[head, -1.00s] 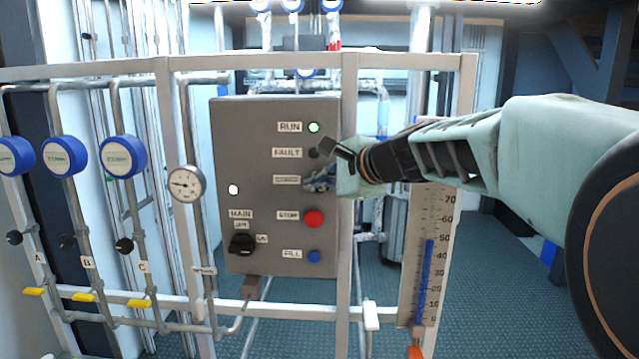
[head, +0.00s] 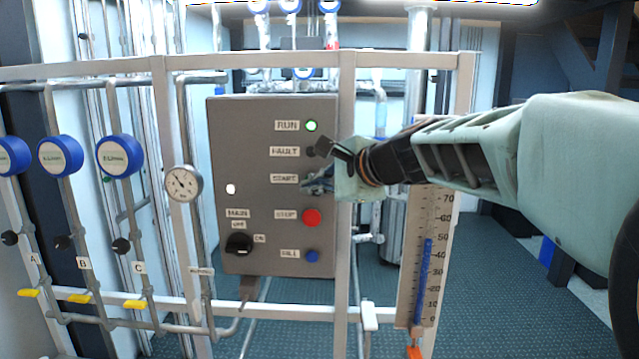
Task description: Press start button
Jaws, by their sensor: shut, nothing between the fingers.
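The grey control panel (head: 225,150) stands upright in the middle of the head view. Its START label (head: 284,179) is on the right half, between FAULT and STOP. My gripper (head: 308,184) is shut and empty, with its fingertips right beside that label, in front of the panel. The start button itself is hidden behind the fingers, and I cannot tell whether they touch it. The RUN lamp (head: 311,126) glows green.
Below the fingers are the red STOP button (head: 312,217) and the blue FILL button (head: 312,256). A black MAIN switch (head: 239,244) sits lower left. A frame post (head: 345,240) runs beside the panel, and a level gauge (head: 428,270) stands right. A pressure gauge (head: 183,183) is left.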

